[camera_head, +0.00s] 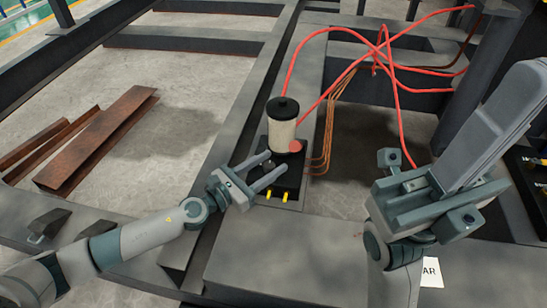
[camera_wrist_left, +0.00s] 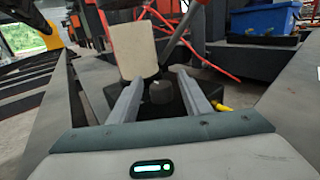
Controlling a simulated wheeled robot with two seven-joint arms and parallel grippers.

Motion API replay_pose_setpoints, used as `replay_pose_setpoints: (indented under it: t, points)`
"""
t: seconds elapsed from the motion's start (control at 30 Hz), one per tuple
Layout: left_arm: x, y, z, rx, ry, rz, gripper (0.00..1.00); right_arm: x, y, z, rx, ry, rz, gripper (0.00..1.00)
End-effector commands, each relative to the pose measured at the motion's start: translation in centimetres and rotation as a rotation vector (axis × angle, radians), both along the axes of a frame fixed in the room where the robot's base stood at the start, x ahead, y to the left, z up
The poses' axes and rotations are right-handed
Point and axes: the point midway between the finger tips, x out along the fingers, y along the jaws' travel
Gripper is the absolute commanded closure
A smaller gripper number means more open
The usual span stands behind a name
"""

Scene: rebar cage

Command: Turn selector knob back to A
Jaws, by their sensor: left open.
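The selector knob (camera_wrist_left: 161,92) is a short dark cylinder on a black device box (camera_head: 292,188). It shows between my left fingers in the left wrist view. My left gripper (camera_head: 275,164) is open over the near left part of the box, one finger on each side of the knob. I cannot tell whether the fingers touch it. The knob's pointer and any A mark cannot be read. My right arm's end (camera_head: 425,195) is to the right of the box, and its jaws cannot be made out clearly.
A pale cylinder with a black cap (camera_head: 283,125) stands on the box behind the knob, beside a round red part (camera_head: 295,146). Yellow plugs (camera_head: 285,197) stick out in front. Red hoses (camera_head: 385,50) and copper wires run behind. Dark steel beams surround the box; rusty steel (camera_head: 100,138) lies left.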

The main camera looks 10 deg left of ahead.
Motion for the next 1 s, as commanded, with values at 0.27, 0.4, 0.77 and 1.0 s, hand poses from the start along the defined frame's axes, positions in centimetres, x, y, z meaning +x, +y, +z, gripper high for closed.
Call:
replay_pose_setpoints:
  t: [0.27,0.4,0.77,1.0]
  points:
    - [-0.1,0.0,0.0,0.000,0.000,0.000,0.56,0.0,0.0,0.0,0.003,0.001,0.000,1.00]
    - [-0.1,0.0,0.0,0.000,0.000,0.000,0.80,0.0,0.0,0.1,0.004,0.002,0.000,1.00]
    - [0.0,0.0,0.1,0.000,0.000,0.008,0.97,0.0,-0.1,0.4,0.005,0.000,-0.001,1.00]
    - [-0.1,-0.1,0.3,-0.002,0.001,0.050,0.97,0.2,-1.1,0.3,0.009,0.022,-0.031,1.00]
